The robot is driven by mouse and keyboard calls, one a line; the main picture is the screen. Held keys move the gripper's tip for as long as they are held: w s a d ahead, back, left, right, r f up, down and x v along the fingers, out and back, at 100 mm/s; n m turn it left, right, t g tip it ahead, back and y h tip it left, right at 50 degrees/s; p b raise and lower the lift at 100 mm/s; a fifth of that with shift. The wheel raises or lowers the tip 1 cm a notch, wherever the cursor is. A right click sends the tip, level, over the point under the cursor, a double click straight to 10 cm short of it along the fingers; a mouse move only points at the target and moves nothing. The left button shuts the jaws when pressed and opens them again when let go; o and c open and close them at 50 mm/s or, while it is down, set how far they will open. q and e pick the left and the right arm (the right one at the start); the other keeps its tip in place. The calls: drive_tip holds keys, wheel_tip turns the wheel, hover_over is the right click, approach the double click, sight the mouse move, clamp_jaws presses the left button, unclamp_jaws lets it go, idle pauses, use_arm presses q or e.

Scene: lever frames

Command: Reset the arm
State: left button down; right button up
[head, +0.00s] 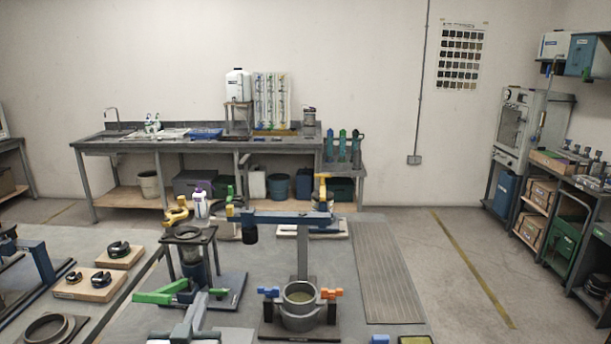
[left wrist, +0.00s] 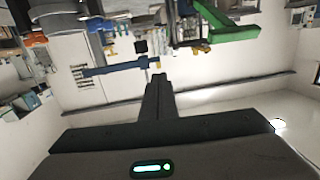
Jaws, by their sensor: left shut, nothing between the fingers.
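A blue-grey beam arm (head: 280,217) with a yellow tip lies about level across a grey post; a dark cylinder (head: 250,234) hangs near its left end. It also shows in the left wrist view (left wrist: 120,68), inverted. Left of the post stands a dark frame (head: 190,238) with a green lever (head: 160,292) low at its front; green shows in the left wrist view (left wrist: 230,32). My left gripper (head: 200,298) is shut and empty, beside the green lever. Its dark fingers show in the left wrist view (left wrist: 158,90). My right gripper is out of view.
A grey pot (head: 300,308) with blue and orange side grips stands in front of the post. Wooden blocks with dark rings (head: 88,284) lie left. A ribbed mat (head: 385,270) lies right. A back bench (head: 180,145) and right-hand shelves stand farther off.

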use_arm(q)
drive_tip(key=s+a+f+m+g, duration=0.1)
drive_tip(key=s+f+g, duration=0.3)
drive_tip(key=s+f, duration=0.5)
drive_tip(key=s+f+g, duration=0.3)
drive_tip(key=s+f, duration=0.4)
drive_tip(key=f, duration=0.4)
drive_tip(key=s+f+m+g+h, duration=0.1)
drive_tip(key=s+f+g, duration=0.35)
drive_tip(key=s, duration=0.65)
drive_tip(key=s+f+m+g, duration=0.1)
drive_tip(key=s+f+g, duration=0.2)
drive_tip(key=s+f, duration=0.85)
drive_tip(key=f, duration=2.2)
drive_tip(key=s+a+f+g, duration=0.2)
drive_tip(key=s+f, duration=1.6)
drive_tip(key=shift+s+a+f, duration=0.2)
drive_tip(key=shift+s+a, duration=0.05)
drive_tip(key=shift+s, duration=0.05)
